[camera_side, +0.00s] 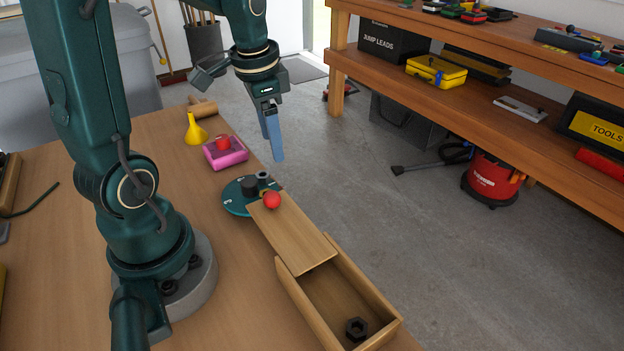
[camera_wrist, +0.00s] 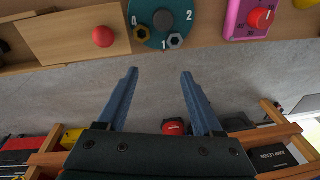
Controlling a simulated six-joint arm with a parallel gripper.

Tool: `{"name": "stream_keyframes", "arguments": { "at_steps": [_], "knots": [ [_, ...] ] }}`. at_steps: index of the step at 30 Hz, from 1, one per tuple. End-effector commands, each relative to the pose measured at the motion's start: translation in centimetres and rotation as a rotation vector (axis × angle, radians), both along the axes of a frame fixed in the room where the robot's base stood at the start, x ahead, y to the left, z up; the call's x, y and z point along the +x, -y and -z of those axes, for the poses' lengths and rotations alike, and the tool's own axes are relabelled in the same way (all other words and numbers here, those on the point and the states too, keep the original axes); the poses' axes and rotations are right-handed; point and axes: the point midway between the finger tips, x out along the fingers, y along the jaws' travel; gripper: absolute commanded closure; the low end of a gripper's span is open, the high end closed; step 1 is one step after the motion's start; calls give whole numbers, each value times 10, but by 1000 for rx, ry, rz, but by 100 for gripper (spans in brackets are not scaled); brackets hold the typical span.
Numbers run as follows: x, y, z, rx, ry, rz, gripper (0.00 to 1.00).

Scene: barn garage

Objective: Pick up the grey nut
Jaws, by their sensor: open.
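The grey nut (camera_wrist: 175,41) lies on the teal dial disc (camera_wrist: 148,42) near the mark 1, to the right of a brass nut (camera_wrist: 140,32) and beside a dark central knob (camera_wrist: 163,18). In the side view the grey nut (camera_side: 263,176) shows beside the dark knob (camera_side: 249,185) on the disc (camera_side: 232,204). My gripper (camera_wrist: 160,75) is open and empty, its two blue fingers apart. In the side view my gripper (camera_side: 278,158) hangs above and beyond the table edge, higher than the disc.
A wooden box (camera_side: 296,299) with a partly open lid (camera_side: 293,233), topped by a red knob (camera_side: 272,200), holds a black nut (camera_side: 356,328). A pink box (camera_side: 238,157) with a red knob and a yellow funnel (camera_side: 195,132) stand behind the disc. Open floor lies beyond the table.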

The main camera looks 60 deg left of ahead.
Motion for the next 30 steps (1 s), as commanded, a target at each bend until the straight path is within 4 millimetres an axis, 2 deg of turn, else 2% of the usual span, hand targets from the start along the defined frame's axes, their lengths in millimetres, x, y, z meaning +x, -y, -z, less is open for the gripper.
{"name": "stream_keyframes", "arguments": {
  "at_steps": [1, 3, 7, 11, 21, 30],
  "knots": [
    [-2, -12, 11, -20, -36, -36, 32],
    [-6, -22, 21, -42, -71, -80, 32],
    [-14, -33, 35, -72, -115, -138, 32],
    [-18, -36, 43, -81, -124, -158, 32],
    [-18, -35, 82, -80, -125, -156, 32],
    [-17, -36, 88, -77, -120, -156, 32]
  ]
}}
